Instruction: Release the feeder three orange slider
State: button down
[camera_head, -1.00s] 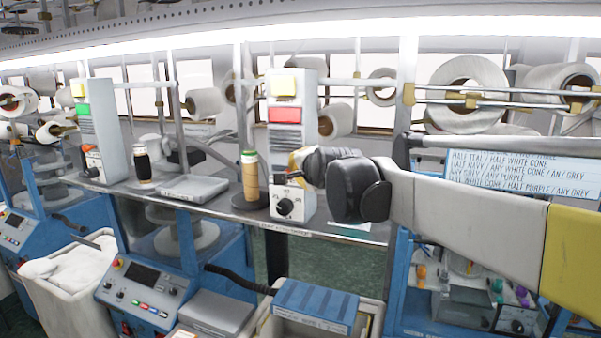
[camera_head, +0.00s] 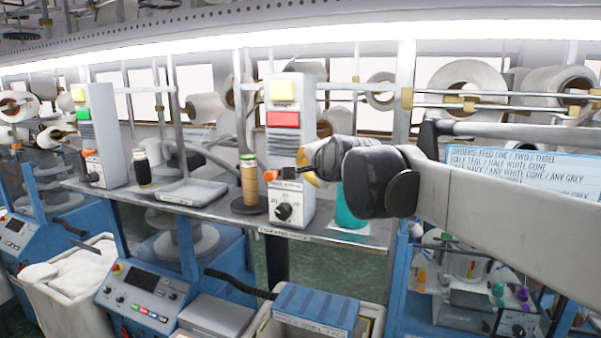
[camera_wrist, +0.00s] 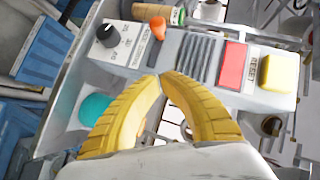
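The orange slider (camera_head: 270,176) sticks out from the front of a grey feeder box (camera_head: 307,140) with yellow and red buttons. It also shows in the wrist view (camera_wrist: 158,27), near the box's black dial (camera_wrist: 108,35). My gripper (camera_head: 303,167) is in front of this box, just right of the slider. In the wrist view its yellow fingers (camera_wrist: 163,76) are empty, with their tips together or nearly so, apart from the slider. My wrist hides part of the counter to the right.
A teal cone (camera_head: 350,208) stands right of the box, partly behind my wrist. A tan cone (camera_head: 249,182) stands left of it. Further left are a grey tray (camera_head: 192,192), a dark spool (camera_head: 142,168) and another feeder box (camera_head: 98,130).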

jog(key=s+r+b, duration=0.1)
jog(key=s+r, duration=0.1)
jog(key=s, duration=0.4)
jog(key=s+d+f+n+g+h+b, duration=0.1)
jog(key=s+d+f+b, duration=0.5)
jog(key=f, duration=1.6)
jog(key=s+d+f+n+g+h+b, duration=0.2)
jog(key=s+d+f+n+b, duration=0.3)
jog(key=s+f+b, duration=0.8)
jog(key=s+d+f+n+g+h+b, duration=0.1)
jog(key=s+d+f+n+g+b, duration=0.2)
jog(key=f+b, duration=1.5)
jog(key=s+d+f, duration=0.1)
jog(key=s+f, duration=0.2)
jog(key=f, duration=0.4)
jog(key=s+d+f+n, duration=0.1)
jog(key=s+f, duration=0.3)
jog(key=f, duration=0.4)
jog(key=shift+s+d+f+n+g+b, duration=0.15)
jog(key=shift+d+f+n+g+b, duration=0.15)
jog(key=shift+d, duration=0.5)
